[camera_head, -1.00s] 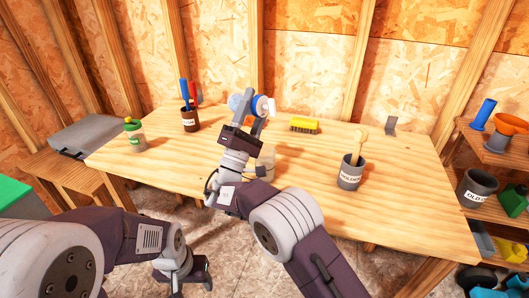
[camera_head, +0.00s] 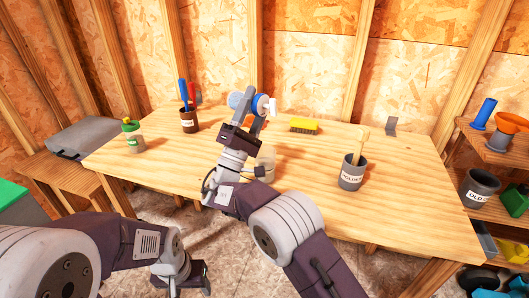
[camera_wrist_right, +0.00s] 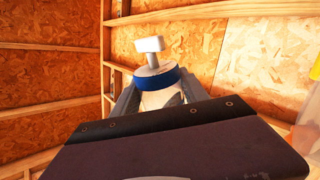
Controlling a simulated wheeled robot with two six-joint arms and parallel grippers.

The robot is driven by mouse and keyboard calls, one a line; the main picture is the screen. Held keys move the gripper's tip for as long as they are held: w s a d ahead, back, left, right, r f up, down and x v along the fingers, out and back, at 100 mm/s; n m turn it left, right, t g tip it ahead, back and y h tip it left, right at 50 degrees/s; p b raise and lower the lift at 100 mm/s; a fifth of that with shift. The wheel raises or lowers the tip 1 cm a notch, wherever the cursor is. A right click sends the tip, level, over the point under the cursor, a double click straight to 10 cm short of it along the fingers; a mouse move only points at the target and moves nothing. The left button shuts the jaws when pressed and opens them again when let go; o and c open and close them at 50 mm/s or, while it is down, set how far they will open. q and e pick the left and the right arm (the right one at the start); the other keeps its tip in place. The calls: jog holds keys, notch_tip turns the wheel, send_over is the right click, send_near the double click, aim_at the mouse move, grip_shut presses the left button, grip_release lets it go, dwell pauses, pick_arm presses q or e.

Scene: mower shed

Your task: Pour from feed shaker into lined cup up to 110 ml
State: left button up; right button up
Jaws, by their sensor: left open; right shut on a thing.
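The feed shaker (camera_head: 240,100), blue and white, is held up above the table, tipped over in the head view with its white end to the right. My right gripper (camera_head: 250,114) is shut on it. The right wrist view shows its blue band and white end piece (camera_wrist_right: 152,75) between the fingers. A clear cup (camera_head: 266,158), seemingly the lined cup, stands on the table below and slightly right of the shaker. My arm partly hides it, and its lines and level cannot be read. My left gripper (camera_head: 186,276) is open and empty, low in front of the table.
Shelves at right hold a dark pot (camera_head: 480,185). The table's front right is clear.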

pick_arm(q)
jog(key=shift+w+a+f+b, duration=0.1)
jog(key=shift+a+f+b, duration=0.2)
jog(key=shift+f+b, duration=0.3)
jog(key=shift+w+a+f+b, duration=0.1)
jog(key=shift+a+f+b, duration=0.2)
jog(key=shift+f+b, duration=0.3)
pick_arm(e)
jog(key=shift+s+d+r+m+g+h, duration=0.1)
jog(key=shift+m+g+h, duration=0.3)
jog(key=shift+m+h, duration=0.25)
jog(key=shift+r+m+g+h, duration=0.1)
jog(key=shift+m+g+h, duration=0.35)
jog(key=shift+m, duration=0.3)
pick_arm(q)
jog(key=shift+a+f, duration=0.15)
jog(key=shift+f, duration=0.1)
pick_arm(e)
jog(key=shift+m, duration=0.4)
